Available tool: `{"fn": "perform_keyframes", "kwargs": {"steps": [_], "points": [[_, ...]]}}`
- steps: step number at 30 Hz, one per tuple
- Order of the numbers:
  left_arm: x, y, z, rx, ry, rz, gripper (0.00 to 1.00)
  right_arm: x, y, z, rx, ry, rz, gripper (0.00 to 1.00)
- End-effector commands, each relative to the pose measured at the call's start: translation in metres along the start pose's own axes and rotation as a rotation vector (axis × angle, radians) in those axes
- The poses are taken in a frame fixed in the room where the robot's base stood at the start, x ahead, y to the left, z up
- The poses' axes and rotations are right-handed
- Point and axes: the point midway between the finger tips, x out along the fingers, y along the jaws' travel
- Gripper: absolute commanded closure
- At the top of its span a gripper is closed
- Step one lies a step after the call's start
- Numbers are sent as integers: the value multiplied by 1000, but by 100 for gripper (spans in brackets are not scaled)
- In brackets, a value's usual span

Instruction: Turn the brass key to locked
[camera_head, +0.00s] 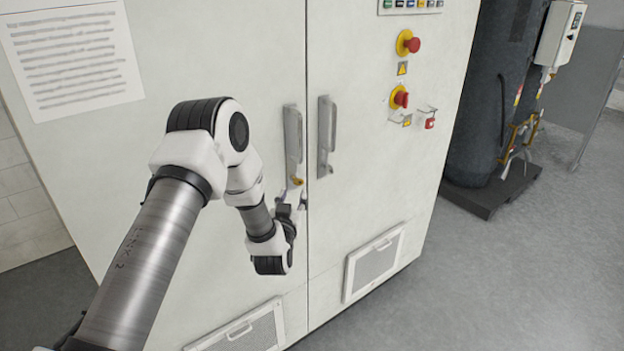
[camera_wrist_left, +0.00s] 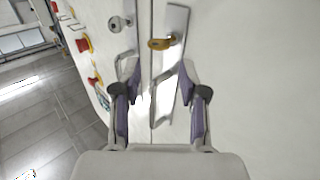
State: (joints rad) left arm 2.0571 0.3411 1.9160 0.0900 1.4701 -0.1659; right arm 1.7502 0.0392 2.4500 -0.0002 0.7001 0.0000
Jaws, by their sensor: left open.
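The brass key (camera_head: 297,181) sits at the lower end of the left door handle (camera_head: 292,135) on the white cabinet. In the left wrist view the brass key (camera_wrist_left: 160,43) lies just beyond the fingertips, roughly centred between them. My left gripper (camera_head: 289,203) is just below the key, close to the door. In its wrist view the left gripper (camera_wrist_left: 161,78) has its two fingers spread apart with nothing between them touching the key. The key's exact turn angle is hard to read. My right gripper is not in view.
The right door handle (camera_head: 327,136) is beside the door seam. A keyless lock (camera_wrist_left: 119,24) shows in the wrist view. Red emergency knobs (camera_head: 411,45) are at upper right. Vent grilles (camera_head: 374,263) are low on the doors. A dark tank (camera_head: 484,95) stands right; floor there is partly clear.

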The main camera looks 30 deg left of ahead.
Motion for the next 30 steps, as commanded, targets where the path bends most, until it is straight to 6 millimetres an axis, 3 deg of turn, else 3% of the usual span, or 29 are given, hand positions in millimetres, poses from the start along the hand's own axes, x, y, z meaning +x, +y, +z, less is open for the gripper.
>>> {"fn": "perform_keyframes", "kwargs": {"steps": [9,19,21,23,30], "points": [[57,1,-1,1,0,2,57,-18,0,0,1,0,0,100],[66,1,1,1,-2,2,57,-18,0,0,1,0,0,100],[66,1,1,1,-2,2,82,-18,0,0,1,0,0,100],[66,1,1,1,-2,2,100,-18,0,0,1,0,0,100],[66,1,2,-2,2,2,100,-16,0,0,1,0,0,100]]}}
